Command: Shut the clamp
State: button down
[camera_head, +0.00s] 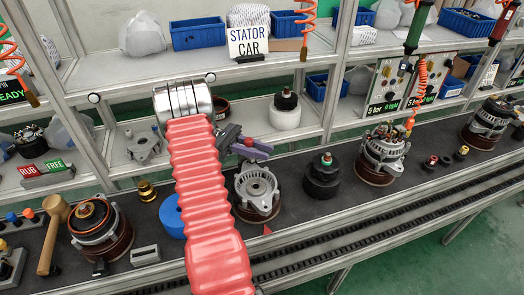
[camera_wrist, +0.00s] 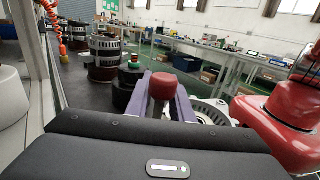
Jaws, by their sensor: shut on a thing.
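My gripper (camera_head: 258,149) is above the dark bench, just behind a grey alternator housing (camera_head: 256,184). In the wrist view, its two purple fingers stand on either side of a red knob (camera_wrist: 163,86) and are shut on it. The red knob also shows in the head view (camera_head: 248,142). It looks like the handle end of the clamp, but the clamp's body and base are hidden behind my arm and gripper, so I cannot tell its angle. The housing shows partly in the wrist view (camera_wrist: 212,112), to the right of the fingers.
A black rotor (camera_head: 322,178) and a wound stator assembly (camera_head: 383,155) stand to the right. A blue disc (camera_head: 173,216) lies left of my arm. A wooden mallet (camera_head: 54,232) and another alternator unit (camera_head: 98,228) are further left. Shelves with blue bins (camera_head: 198,33) run behind.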

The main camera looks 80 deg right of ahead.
jog(key=shift+d+r, duration=0.1)
jog(key=shift+r, duration=0.25)
jog(key=c, duration=1.8)
grip_release()
jog(key=shift+c, duration=0.2)
jog(key=o, duration=0.3)
jog(key=shift+f, duration=0.2)
jog(key=shift+w, duration=0.1)
